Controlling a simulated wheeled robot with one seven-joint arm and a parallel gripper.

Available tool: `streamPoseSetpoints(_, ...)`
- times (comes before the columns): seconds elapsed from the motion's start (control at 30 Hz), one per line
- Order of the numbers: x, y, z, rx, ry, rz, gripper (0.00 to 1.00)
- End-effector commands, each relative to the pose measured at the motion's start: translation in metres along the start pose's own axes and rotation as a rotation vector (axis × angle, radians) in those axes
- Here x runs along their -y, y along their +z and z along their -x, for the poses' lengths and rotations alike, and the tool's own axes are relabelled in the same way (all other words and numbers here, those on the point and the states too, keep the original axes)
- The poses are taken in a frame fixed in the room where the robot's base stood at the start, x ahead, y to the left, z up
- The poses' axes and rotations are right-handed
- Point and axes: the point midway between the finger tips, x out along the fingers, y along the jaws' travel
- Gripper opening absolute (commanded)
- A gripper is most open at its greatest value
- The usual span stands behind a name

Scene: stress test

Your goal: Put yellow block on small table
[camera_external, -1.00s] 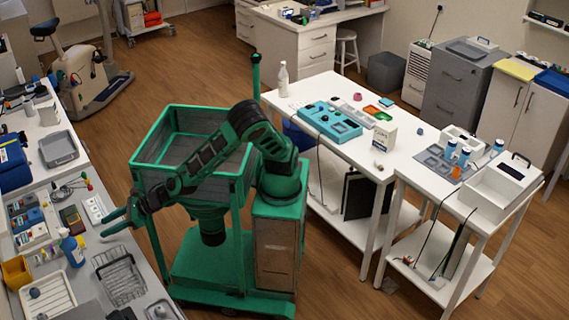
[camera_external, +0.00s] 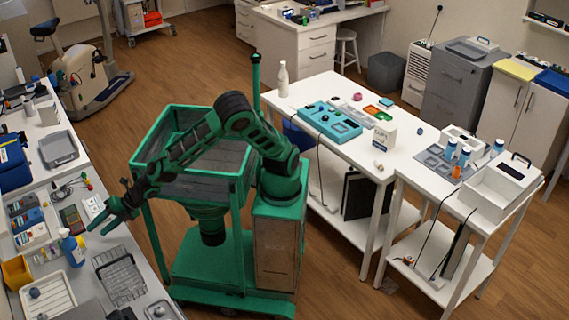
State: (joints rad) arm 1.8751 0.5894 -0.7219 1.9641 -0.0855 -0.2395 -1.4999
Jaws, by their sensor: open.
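My gripper (camera_external: 102,221) is open, at the end of my arm over the left counter (camera_external: 128,243). I see nothing held between its fingers. No piece is clearly a yellow block. A yellow-orange box-like thing (camera_external: 15,271) sits on the left counter, below and left of my gripper and apart from it. It looks more like a bin, but I cannot tell for sure. Two white tables stand at the right, a longer one (camera_external: 345,91) and a shorter one (camera_external: 432,196) in front of it. I cannot tell which the task calls small.
A blue spray bottle (camera_external: 71,247) stands close to my gripper, with wire racks (camera_external: 121,278) and trays nearby. The longer table holds a teal tray (camera_external: 330,122) and a white bottle (camera_external: 283,79). The shorter table carries a white box (camera_external: 499,187). Open wooden floor (camera_external: 340,265) lies between.

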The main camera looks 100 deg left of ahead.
Motion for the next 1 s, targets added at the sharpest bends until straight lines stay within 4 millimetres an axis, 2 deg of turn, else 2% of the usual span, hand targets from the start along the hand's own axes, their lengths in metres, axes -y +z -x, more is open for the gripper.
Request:
streamPoseSetpoints(0.3,-0.016,0.012,-0.007,-0.071,-0.11,-0.76,0.44)
streamPoseSetpoints(0.6,-0.035,0.024,-0.003,-0.086,-0.245,-1.404,0.44)
streamPoseSetpoints(0.8,-0.042,0.028,0.001,-0.076,-0.306,-1.642,0.44)
streamPoseSetpoints(1.0,-0.041,0.026,-0.009,-0.07,-0.322,-1.696,0.44)
